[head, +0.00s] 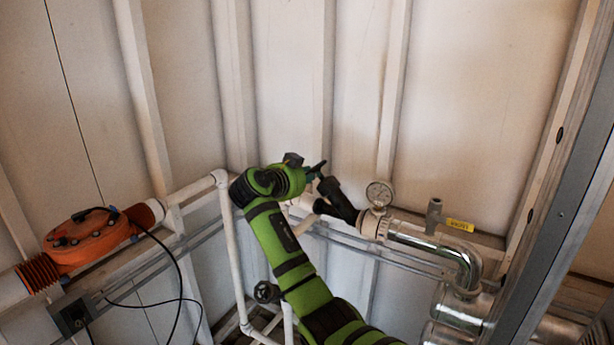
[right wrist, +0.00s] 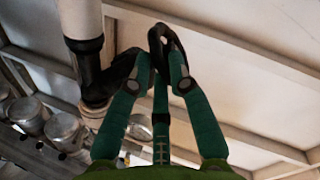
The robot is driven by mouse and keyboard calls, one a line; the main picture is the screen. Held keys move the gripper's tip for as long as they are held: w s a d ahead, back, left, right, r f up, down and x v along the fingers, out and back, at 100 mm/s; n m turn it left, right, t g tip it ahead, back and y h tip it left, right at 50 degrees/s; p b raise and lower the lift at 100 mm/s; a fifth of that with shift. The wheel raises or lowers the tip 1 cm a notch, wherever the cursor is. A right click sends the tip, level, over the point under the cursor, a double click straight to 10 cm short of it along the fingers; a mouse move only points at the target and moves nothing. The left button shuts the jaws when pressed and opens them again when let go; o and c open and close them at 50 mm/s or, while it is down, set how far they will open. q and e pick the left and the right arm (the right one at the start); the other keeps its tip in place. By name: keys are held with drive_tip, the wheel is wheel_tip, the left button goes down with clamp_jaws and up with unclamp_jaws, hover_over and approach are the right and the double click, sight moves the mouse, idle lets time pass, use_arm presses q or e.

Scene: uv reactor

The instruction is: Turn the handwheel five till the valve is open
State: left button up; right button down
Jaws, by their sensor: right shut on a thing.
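The gripper is shut on this rim. Part of the wheel is hidden behind the left finger. No number is readable on the wheel. My left gripper is out of view.
Another black handwheel (head: 267,291) is lower down, close to my right arm. An orange unit (head: 88,241) with black cables is at left.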

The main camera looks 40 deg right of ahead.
sight(324, 163)
drive_tip(key=shift+s+r+y, duration=0.1)
drive_tip(key=shift+r+y, duration=0.1)
drive_tip(key=shift+y, duration=0.1)
drive_tip(key=d+r+n+t+y+p, duration=0.1)
drive_tip(key=n+y+p, duration=0.1)
drive_tip(key=p, duration=0.3)
drive_tip(key=s+r+n+t+y+p, duration=0.1)
drive_tip(key=n+y+p, duration=0.1)
drive_tip(key=y+p, duration=0.2)
drive_tip(key=d+r+n+t+y+p, duration=0.1)
drive_tip(key=n+y+p, duration=0.1)
drive_tip(key=y+p, duration=0.2)
drive_tip(key=shift+s+d+p, duration=0.3)
drive_tip(key=shift+p, duration=0.6)
drive_tip(key=shift+d+f+y, duration=0.15)
drive_tip(key=shift+y, duration=0.25)
drive_tip(key=shift+d+f+n+y, duration=0.2)
drive_tip(key=shift+d+n+y, duration=0.1)
drive_tip(key=shift+n+y, duration=0.5)
drive_tip(key=shift+d+r+n+g+y, duration=0.15)
drive_tip(key=shift+d+n+y, duration=0.1)
drive_tip(key=shift+y, duration=0.4)
drive_tip(key=shift+d+f+n+g+y, duration=0.15)
drive_tip(key=shift+n+y, duration=0.1)
drive_tip(key=shift+y, duration=0.4)
drive_tip(key=shift+w+d+r+n+y+b, duration=0.2)
drive_tip(key=shift+d+r+n+y+b, duration=0.1)
drive_tip(key=shift+y, duration=0.3)
drive_tip(key=shift+f+g+y, duration=0.1)
drive_tip(key=shift+g+y, duration=0.2)
